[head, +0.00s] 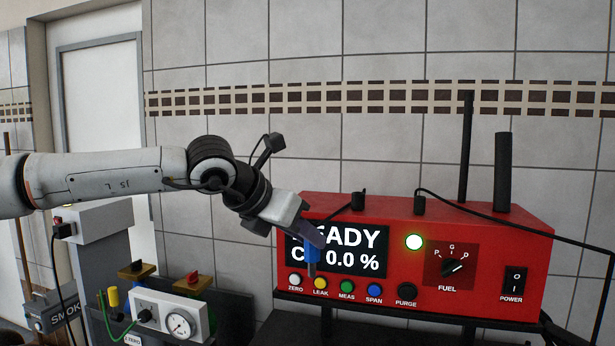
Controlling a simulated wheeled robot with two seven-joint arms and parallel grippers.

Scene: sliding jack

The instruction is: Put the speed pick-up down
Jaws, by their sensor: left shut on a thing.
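My left gripper (311,240) reaches in from the left and is in front of the red analyser's display. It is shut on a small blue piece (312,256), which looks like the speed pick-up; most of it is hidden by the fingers. The piece hangs in front of the left part of the screen, above the yellow LEAK button. Whether it touches the panel I cannot tell. My right gripper is not in view.
The red analyser (470,215) has a lit green lamp, buttons, a FUEL knob and two black upright rods on top. A black cable runs from its top to the right. A grey unit with a gauge (179,324) stands low at left. Tiled wall behind.

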